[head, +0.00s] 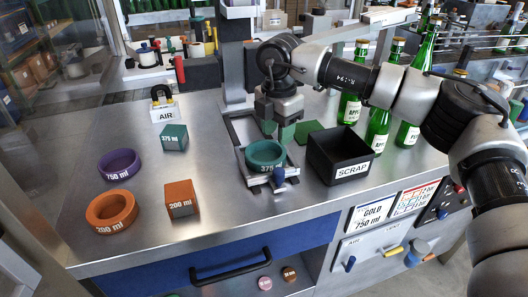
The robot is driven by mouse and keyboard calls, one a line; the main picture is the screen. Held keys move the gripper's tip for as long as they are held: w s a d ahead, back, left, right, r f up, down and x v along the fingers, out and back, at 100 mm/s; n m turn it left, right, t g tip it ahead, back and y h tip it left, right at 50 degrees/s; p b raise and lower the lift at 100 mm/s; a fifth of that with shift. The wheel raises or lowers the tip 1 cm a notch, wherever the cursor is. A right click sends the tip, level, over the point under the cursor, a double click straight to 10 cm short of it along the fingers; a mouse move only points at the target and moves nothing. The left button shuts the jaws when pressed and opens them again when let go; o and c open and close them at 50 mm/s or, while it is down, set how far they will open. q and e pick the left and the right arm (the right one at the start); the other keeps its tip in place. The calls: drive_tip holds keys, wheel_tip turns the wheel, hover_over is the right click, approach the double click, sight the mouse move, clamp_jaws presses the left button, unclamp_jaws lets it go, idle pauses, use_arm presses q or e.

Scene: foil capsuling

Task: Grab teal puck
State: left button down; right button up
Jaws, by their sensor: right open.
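The teal puck (265,153), a round ring marked 375, sits on a metal fixture (291,177) in the middle of the bench. My right gripper (278,128) points down just behind the puck and above the fixture's far part. It is open, with no puck in it. Green pieces show at its fingertips; I cannot tell whether they are finger pads or something behind. My left gripper is not in view.
A black SCRAP bin (340,158) stands right of the fixture, with green bottles (378,127) behind it. A teal block (174,138), an orange block (181,199), a purple ring (120,166) and an orange ring (111,209) lie left. Bench between them and the fixture is clear.

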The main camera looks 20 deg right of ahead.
sight(277, 157)
wheel_tip(277, 157, down, 2)
drive_tip(key=shift+f, duration=0.4)
wheel_tip(277, 157, down, 4)
drive_tip(key=shift+s+d+f+p, duration=0.1)
drive_tip(key=shift+f+p, duration=0.05)
drive_tip(key=shift+p, duration=0.65)
drive_tip(key=shift+f, duration=0.4)
drive_tip(key=shift+c, duration=0.2)
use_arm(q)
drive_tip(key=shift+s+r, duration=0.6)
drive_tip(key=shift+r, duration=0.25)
use_arm(e)
drive_tip(key=shift+r, duration=0.1)
clamp_jaws()
